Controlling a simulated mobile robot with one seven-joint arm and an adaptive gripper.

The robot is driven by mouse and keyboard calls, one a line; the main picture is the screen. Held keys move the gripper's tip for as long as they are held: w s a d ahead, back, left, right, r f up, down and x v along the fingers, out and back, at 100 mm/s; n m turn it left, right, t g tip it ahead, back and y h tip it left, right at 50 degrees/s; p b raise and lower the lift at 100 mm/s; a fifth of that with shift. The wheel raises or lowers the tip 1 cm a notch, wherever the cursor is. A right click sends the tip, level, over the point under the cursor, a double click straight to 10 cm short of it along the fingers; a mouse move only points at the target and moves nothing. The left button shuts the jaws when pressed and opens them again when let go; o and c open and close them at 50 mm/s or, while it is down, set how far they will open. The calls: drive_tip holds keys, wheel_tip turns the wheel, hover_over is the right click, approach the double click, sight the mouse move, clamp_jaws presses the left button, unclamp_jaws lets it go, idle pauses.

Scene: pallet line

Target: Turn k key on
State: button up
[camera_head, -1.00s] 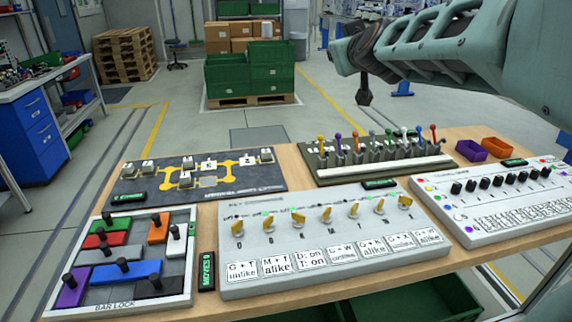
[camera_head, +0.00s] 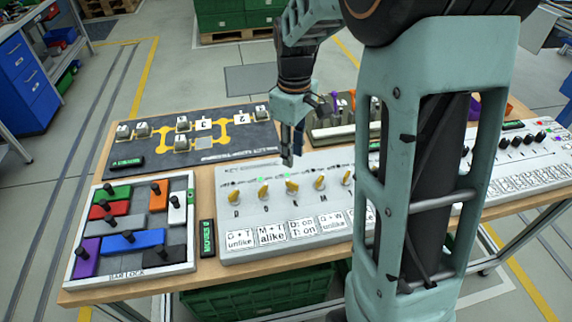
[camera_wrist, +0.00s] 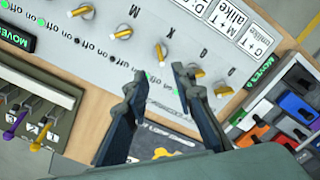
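A white key panel (camera_head: 232,243) lies on the table, with a row of yellow keys. The third key from the left (camera_head: 291,187), likely the K key, shows just in front of my gripper (camera_head: 287,160). Its letter is too small to read surely. In the wrist view the same key (camera_wrist: 161,52) lies beyond the gap between my fingertips (camera_wrist: 162,73). My fingers are apart with nothing between them, over the panel's back part. No contact with a key is visible. My arm hides the panel's right end in the head view.
Left of the panel are a green MOVES display (camera_head: 207,238) and a bar-lock tray (camera_head: 130,277). Behind lie a dark board with yellow tracks (camera_head: 222,152) and a lever block (camera_head: 340,130). A knob panel (camera_head: 530,160) stands right, partly behind my arm.

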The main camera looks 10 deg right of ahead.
sight(292, 182)
wheel_tip(292, 182, down, 10)
drive_tip(key=shift+f, duration=0.25)
idle(0.3)
clamp_jaws()
